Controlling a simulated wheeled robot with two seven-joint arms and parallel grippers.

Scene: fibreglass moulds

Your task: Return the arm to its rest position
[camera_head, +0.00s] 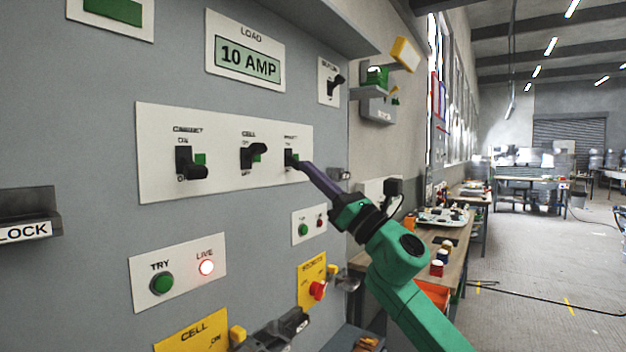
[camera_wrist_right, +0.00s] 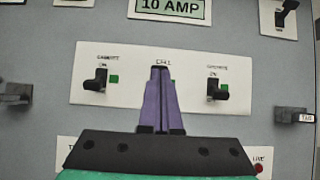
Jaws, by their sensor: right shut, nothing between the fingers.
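My right gripper (camera_head: 299,163) has purple fingers on a green arm that comes in from the lower right of the head view. Its fingers are shut together and empty, pointing at the grey panel. In the head view the fingertips overlap the right-hand switch (camera_head: 290,158) on the white switch plate (camera_head: 225,185). In the right wrist view the shut fingers (camera_wrist_right: 160,72) cover the middle of the same plate and hide the middle switch. Whether they touch anything is unclear, but they seem to stand off from the panel. My left gripper is not in view.
A workbench (camera_head: 455,250) stands beyond my arm. Open floor lies at right.

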